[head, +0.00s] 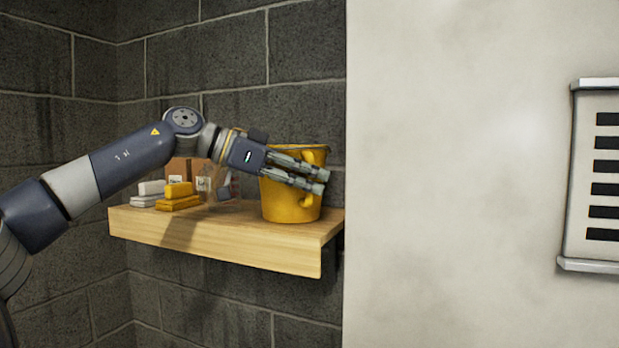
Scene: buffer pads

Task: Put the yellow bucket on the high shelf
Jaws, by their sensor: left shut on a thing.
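The yellow bucket (285,205) stands upright at the right end of the wooden shelf (220,238) on the dark block wall. Its bottom appears to rest on the shelf board. My left gripper (321,182) reaches in from the left, in front of the bucket's upper part, with its fingers at the bucket's yellow handle (308,170). It is shut on the bucket, most likely by the handle; the exact contact is partly hidden by the fingers. My right gripper is not in view.
Left of the bucket, the shelf holds yellow pads (178,202), white pads (150,190) and cardboard boxes (180,170), partly behind my left arm. A pale wall (450,180) stands close to the shelf's right end. A slatted white panel (600,175) hangs at far right.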

